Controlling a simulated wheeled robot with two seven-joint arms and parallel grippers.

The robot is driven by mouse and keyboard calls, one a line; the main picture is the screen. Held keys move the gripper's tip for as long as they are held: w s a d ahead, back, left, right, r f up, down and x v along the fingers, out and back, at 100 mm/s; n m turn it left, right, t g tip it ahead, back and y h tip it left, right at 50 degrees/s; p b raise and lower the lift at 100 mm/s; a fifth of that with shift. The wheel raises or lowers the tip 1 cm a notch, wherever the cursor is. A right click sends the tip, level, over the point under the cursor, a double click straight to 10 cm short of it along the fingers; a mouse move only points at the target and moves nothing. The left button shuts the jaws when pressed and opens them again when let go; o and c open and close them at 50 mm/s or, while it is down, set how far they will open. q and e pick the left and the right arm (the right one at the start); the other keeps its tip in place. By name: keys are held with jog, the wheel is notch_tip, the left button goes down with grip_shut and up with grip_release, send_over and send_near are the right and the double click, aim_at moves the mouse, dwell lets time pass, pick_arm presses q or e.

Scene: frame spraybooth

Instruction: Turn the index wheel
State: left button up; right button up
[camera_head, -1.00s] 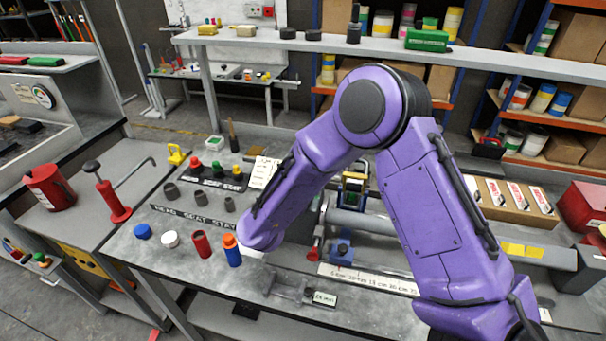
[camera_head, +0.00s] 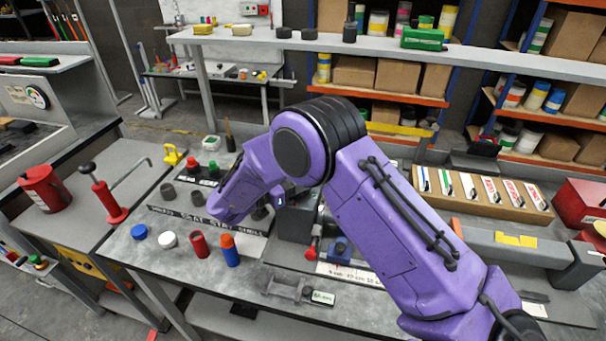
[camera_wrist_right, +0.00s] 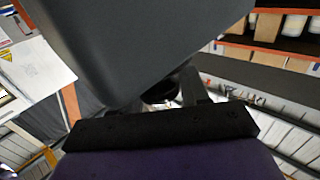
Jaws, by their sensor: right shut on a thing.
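My right arm spans the head view, and its wrist bends down at the left of the dark grey block (camera_head: 296,217) on the bench. My right gripper (camera_wrist_right: 168,92) shows in the right wrist view, its fingers closed around a small dark round part (camera_wrist_right: 160,91). That part sits just under a large dark grey body (camera_wrist_right: 135,40) that fills the top of the view. I cannot tell from the pictures whether the held part belongs to the index wheel. In the head view the arm hides the gripper and whatever it holds. My left gripper is not in view.
On the bench stand a red cylinder (camera_head: 200,244), a blue cylinder with an orange top (camera_head: 229,250), a white cap (camera_head: 168,239) and a blue cap (camera_head: 139,232). A red pointed part (camera_head: 311,252) is beside the dark block.

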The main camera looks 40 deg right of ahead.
jog(key=shift+s+d+f, duration=0.1)
jog(key=o, duration=0.9)
jog(key=shift+d+f, duration=0.1)
jog(key=shift+d, duration=0.15)
jog(key=a+b, duration=0.1)
jog(key=a, duration=0.1)
jog(key=a+b, duration=0.1)
jog(key=a, duration=0.1)
jog(key=a+b, duration=0.1)
jog(key=a, duration=0.2)
jog(key=shift+w+f, duration=0.15)
jog(key=shift+w, duration=0.25)
jog(key=shift+a, duration=0.25)
jog(key=shift+d, duration=0.1)
